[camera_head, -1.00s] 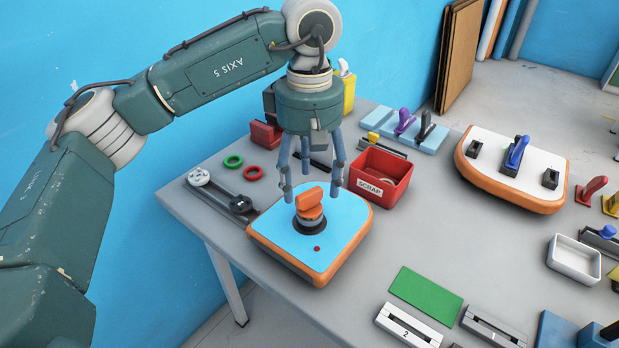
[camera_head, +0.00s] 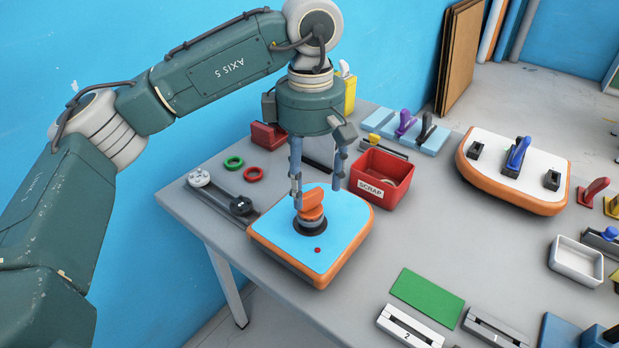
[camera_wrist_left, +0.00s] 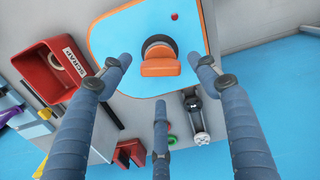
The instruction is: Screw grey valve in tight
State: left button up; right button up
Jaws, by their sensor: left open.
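A valve with an orange handle (camera_head: 312,205) and a grey body stands in a black ring on the blue-topped, orange-edged board (camera_head: 285,240). The handle also shows in the left wrist view (camera_wrist_left: 160,64), lying crosswise with the grey body partly hidden under it. My left gripper (camera_head: 316,192) points down over the valve. Its three fingers are open and spread around the handle; in the wrist view (camera_wrist_left: 160,88) gaps show between fingertips and handle. Whether the valve is fully seated I cannot tell. My right gripper is in neither view.
A red SCRAP bin (camera_head: 380,180) stands close behind the board's right side. Green (camera_head: 233,162) and red (camera_head: 253,174) rings and a dark wrench-like tool (camera_head: 222,195) lie to the left. A white-topped board (camera_head: 500,180) stands farther right.

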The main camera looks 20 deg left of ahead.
pick_arm(q)
jog(key=n, duration=0.3)
jog(key=shift+n, duration=0.4)
jog(key=n, duration=0.3)
jog(key=shift+n, duration=0.3)
jog(key=n, duration=0.3)
jog(key=shift+b, duration=0.4)
jog(key=shift+n, duration=0.5)
jog(key=shift+f, duration=0.15)
